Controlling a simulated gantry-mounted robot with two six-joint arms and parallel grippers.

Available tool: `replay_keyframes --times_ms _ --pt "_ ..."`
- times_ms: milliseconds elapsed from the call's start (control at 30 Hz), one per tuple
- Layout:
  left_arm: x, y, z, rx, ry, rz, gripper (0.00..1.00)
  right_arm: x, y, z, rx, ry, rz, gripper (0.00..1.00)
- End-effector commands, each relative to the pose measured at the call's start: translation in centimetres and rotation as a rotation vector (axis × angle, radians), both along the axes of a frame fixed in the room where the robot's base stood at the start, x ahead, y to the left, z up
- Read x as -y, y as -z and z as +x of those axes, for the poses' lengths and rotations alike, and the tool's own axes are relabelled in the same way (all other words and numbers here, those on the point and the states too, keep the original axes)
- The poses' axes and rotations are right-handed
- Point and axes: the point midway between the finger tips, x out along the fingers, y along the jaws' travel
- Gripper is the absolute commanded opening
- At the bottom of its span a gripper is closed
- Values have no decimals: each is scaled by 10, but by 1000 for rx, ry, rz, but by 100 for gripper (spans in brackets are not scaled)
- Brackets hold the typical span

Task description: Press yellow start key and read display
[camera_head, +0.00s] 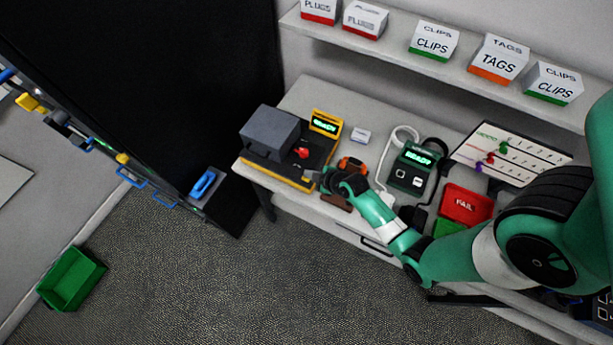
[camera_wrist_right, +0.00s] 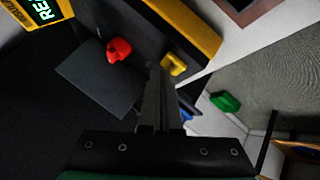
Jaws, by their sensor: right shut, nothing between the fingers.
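The tester (camera_head: 275,172) is a black, yellow-edged machine with a grey block and a red knob (camera_head: 302,153) on it. Its display (camera_head: 325,124) glows green and reads READY; part of it shows in the wrist view (camera_wrist_right: 42,9). The yellow start key (camera_wrist_right: 173,64) sits near the tester's yellow edge in the wrist view; I cannot make it out in the head view. My right gripper (camera_head: 311,176) is shut and empty over the tester's front right corner. Its fingertips (camera_wrist_right: 158,72) appear just beside the yellow key; I cannot tell whether they touch. My left gripper is out of view.
A second device (camera_head: 412,168) also reads READY. A red FAIL bin (camera_head: 466,205) stands right of it. A small white box (camera_head: 360,135) lies behind my gripper. A green bin (camera_head: 72,280) is on the floor.

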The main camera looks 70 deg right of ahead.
Motion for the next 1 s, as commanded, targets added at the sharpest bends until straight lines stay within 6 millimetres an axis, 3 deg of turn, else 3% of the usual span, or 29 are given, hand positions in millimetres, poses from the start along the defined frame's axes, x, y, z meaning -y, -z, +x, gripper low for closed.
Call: replay_keyframes --times_ms 1000 --pt "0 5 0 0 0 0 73 0 6 0 -1 0 1 0"
